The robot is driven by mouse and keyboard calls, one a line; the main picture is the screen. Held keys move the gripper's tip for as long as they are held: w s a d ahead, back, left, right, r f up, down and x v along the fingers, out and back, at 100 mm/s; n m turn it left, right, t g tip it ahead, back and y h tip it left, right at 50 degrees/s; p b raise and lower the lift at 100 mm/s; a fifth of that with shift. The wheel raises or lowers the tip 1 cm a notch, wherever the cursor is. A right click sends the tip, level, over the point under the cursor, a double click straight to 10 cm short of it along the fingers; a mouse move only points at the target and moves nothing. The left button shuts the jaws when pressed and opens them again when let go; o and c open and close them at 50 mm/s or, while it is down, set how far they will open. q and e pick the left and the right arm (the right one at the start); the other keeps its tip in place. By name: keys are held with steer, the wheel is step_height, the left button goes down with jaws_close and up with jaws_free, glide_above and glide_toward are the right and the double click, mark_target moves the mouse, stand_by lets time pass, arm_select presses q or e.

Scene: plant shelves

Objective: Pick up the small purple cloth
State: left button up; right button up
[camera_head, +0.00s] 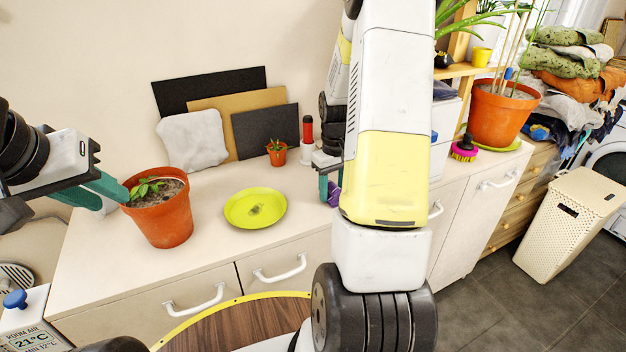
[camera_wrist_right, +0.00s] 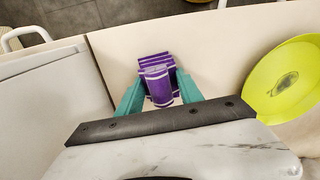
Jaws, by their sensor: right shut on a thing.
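The small purple cloth (camera_wrist_right: 158,80) has white stripes and looks folded. In the right wrist view it sits between the two teal fingers of my right gripper (camera_wrist_right: 160,92), which is shut on it, over the pale cabinet top. In the head view only a bit of the purple cloth (camera_head: 334,193) shows beside my right gripper (camera_head: 329,188); my white and yellow arm hides the rest. I cannot tell whether the cloth touches the cabinet top. My left gripper (camera_head: 115,201) is empty, its teal fingers apart, close to the left side of a large potted plant (camera_head: 163,220).
A yellow-green saucer (camera_head: 237,219) lies on the cabinet top (camera_head: 210,250). A purple brush (camera_head: 464,149) and a large pot (camera_head: 497,115) are on the right.

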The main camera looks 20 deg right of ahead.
mark_target(332, 186)
steer(key=shift+r, duration=0.55)
steer(key=r, duration=0.2)
steer(key=shift+s+a+r, duration=0.3)
steer(key=shift+s+a, duration=0.05)
steer(key=s+a+r, duration=0.1)
steer(key=s+a, duration=0.9)
steer(key=s, duration=0.1)
steer(key=shift+a+r, duration=0.15)
